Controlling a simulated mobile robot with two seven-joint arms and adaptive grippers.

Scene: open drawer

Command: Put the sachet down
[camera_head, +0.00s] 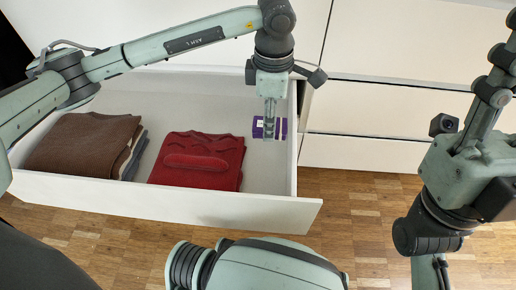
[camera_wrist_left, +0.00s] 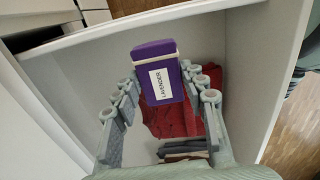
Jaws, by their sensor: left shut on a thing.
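The sachet (camera_head: 257,128) is a small purple block at the right side of the open drawer (camera_head: 200,207). In the left wrist view the sachet (camera_wrist_left: 154,49) shows a white label reading "LAVENDER". My left gripper (camera_head: 269,132) points down into the drawer, and its fingers (camera_wrist_left: 160,85) are shut on the sachet from both sides. I cannot tell whether the sachet touches the drawer floor. My right gripper (camera_head: 440,272) is at the lower right, outside the drawer, with its fingertips cut off by the picture edge.
A folded red garment (camera_head: 197,163) lies in the middle of the drawer. A brown folded pile (camera_head: 80,143) lies at its left. Bare drawer floor (camera_head: 264,175) shows in front of the sachet. White drawer fronts (camera_head: 355,107) stand to the right above the wooden floor (camera_head: 340,215).

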